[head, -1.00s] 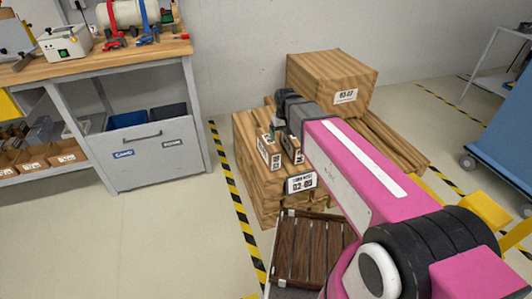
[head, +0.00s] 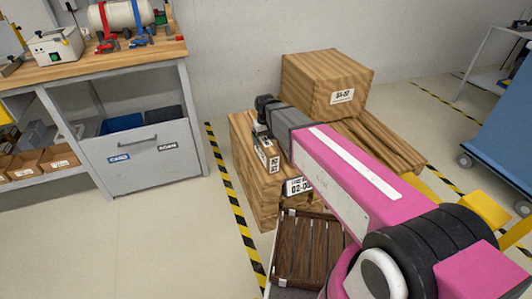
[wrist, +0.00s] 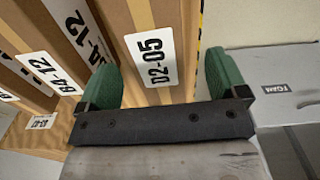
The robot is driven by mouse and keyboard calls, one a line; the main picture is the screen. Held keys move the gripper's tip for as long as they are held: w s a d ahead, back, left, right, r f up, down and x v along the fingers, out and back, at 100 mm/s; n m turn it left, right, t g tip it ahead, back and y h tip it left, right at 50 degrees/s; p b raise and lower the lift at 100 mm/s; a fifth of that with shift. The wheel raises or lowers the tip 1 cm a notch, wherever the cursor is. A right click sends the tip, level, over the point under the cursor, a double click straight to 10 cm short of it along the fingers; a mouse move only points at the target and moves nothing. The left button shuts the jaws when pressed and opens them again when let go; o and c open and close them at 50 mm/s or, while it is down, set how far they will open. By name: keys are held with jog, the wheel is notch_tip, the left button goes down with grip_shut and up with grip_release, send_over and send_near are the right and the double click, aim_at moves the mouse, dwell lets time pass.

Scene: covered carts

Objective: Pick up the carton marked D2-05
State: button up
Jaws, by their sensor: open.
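The carton marked D2-05 (wrist: 150,58) is brown with a white label and fills the middle of the wrist view. My gripper (wrist: 162,74) is open, its green fingers on either side of the label. I cannot tell whether the fingers touch the carton or how deep they reach. Brown cartons marked B4-12 (wrist: 52,72) stand close on its left. In the head view my gripper (head: 263,125) is over the wooden stack, by small white-labelled cartons (head: 273,163); the arm hides part of them, and their marks are too small to read.
A large wooden box (head: 325,82) stands behind, against the wall. A workbench (head: 110,62) with a grey drawer (head: 150,150) is at left; a blue cart (head: 505,130) is at right. The floor left of the striped tape is clear.

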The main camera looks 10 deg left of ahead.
aim_at(266, 141)
jog(key=f, duration=0.5)
jog(key=shift+w+d, duration=0.1)
jog(key=shift+w, duration=0.15)
jog(key=shift+c, duration=0.3)
jog(key=c, duration=1.4)
jog(key=shift+r, duration=0.1)
